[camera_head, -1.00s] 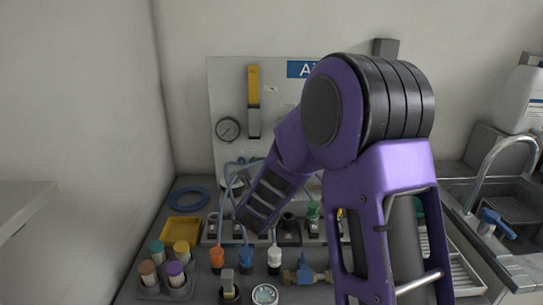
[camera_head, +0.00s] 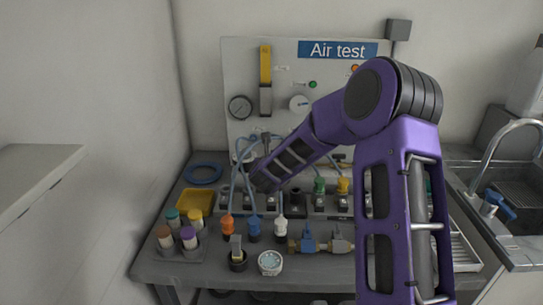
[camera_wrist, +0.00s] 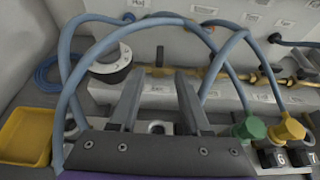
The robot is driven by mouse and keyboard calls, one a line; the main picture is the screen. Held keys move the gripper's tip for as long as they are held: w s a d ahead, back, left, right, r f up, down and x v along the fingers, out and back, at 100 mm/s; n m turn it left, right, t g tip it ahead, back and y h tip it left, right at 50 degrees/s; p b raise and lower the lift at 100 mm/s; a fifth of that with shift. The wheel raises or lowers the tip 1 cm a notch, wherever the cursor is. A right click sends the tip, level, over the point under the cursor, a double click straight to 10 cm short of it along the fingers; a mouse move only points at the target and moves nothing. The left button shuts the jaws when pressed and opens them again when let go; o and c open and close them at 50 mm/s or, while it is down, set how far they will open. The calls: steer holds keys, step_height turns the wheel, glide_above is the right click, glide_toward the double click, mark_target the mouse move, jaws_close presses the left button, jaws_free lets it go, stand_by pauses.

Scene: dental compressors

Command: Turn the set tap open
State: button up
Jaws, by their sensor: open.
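A brass pipe (camera_wrist: 215,74) with small taps runs along the back in the wrist view. One tap with a dark upright handle (camera_wrist: 159,56) shows just beyond and between my fingertips. I cannot tell for sure which tap is the set one. My gripper (camera_wrist: 158,76) is open and empty, with its two grey fingers pointing at the pipe, apart from the tap. In the head view my forearm reaches to the foot of the Air test panel (camera_head: 335,50), and my gripper is mostly hidden there. A blue-handled brass valve (camera_head: 307,240) lies on the bench.
Blue hoses (camera_wrist: 68,75) arch around my fingers. Green (camera_wrist: 250,129) and yellow (camera_wrist: 285,131) fittings stand close at right. A round black-and-white part (camera_wrist: 110,68) is at left of the tap.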

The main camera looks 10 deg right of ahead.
steer(key=x, duration=0.8)
steer(key=shift+w+f, duration=0.1)
steer(key=shift+w, duration=0.1)
steer(key=shift+d, duration=0.1)
jaws_close()
